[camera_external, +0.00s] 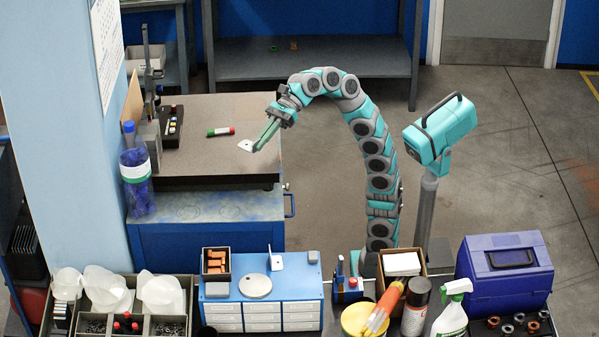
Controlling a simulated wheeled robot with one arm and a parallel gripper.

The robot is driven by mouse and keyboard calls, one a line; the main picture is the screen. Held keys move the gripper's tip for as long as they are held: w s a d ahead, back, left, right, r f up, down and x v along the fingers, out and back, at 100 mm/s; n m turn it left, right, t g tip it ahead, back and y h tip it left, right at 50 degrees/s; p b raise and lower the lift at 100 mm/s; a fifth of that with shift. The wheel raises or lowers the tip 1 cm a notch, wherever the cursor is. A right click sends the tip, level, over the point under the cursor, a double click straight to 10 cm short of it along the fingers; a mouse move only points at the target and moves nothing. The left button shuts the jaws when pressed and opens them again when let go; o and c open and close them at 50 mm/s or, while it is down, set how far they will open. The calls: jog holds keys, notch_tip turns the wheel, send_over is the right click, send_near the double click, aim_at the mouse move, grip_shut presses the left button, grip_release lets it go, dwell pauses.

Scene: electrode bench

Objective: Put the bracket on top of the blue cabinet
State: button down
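A small white bracket (245,145) with a dark spot lies on or just above the brown bench top (205,160). My gripper (258,147) reaches down from the upper right, and its teal fingertips are at the bracket's right edge. I cannot tell whether the fingers are closed on it. The blue cabinet (262,313) with white drawers stands in the foreground. On its top are a second white bracket-like piece (276,262), standing upright, a round metal disc (255,286), a box of orange parts (216,262) and small grey blocks.
A purple toolbox (505,270), spray bottle (453,310) and orange-tipped tube (384,308) crowd the front right.

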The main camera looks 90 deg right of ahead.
jog(key=s+a+f+n+g+y+b, duration=0.1)
jog(key=s+a+n+g, duration=0.2)
jog(key=s+a, duration=0.35)
jog(key=s+a+f+n+g+y, duration=0.2)
jog(key=s+a, duration=0.3)
jog(key=s, duration=0.2)
jog(key=s+a+f+n+g+b, duration=0.1)
jog(key=s+f+n+g, duration=0.15)
jog(key=f, duration=0.55)
jog(key=s+f+n+g+b, duration=0.1)
jog(key=s+f, duration=0.3)
jog(key=f, duration=0.3)
send_over(304, 270)
jog(key=shift+s+f+m+b, duration=0.1)
jog(key=shift+f+m+b, duration=0.2)
jog(key=shift+f, duration=0.4)
jog(key=shift+a+f, duration=0.15)
jog(key=shift+f+b, duration=0.65)
jog(key=shift+f, duration=1)
jog(key=shift+f, duration=0.1)
jog(key=c, duration=1.1)
grip_release()
